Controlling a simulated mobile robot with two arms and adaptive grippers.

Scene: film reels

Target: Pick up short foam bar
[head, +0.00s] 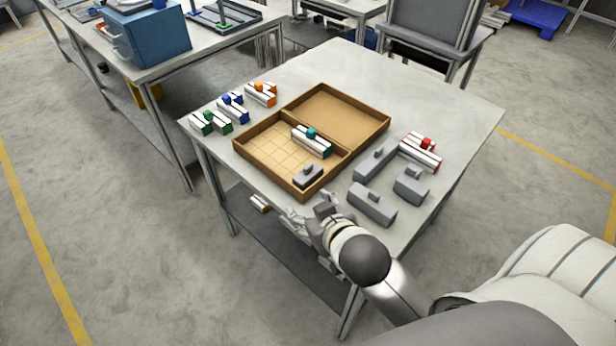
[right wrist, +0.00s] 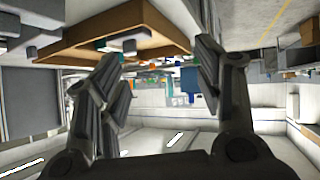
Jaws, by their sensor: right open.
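Several grey foam bars with small knobs are in the head view. A short dark grey bar (head: 308,175) lies in the near corner of the wooden box (head: 262,182). Another short grey bar (head: 411,185) lies on the table right of the box, beside a medium bar (head: 371,203) and a longer bar (head: 376,162). My right gripper (head: 305,217) is open and empty, at the table's near edge just in front of the box. In the right wrist view its two fingers (right wrist: 160,75) are spread with nothing between them. My left gripper is not in view.
The box also holds a teal-marked white reel bundle (head: 312,142); its far compartment (head: 342,112) is empty. Green (head: 211,123), blue (head: 232,107) and orange (head: 261,93) bundles stand left of it, a red one (head: 421,152) at right. The table's back (head: 430,95) is clear.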

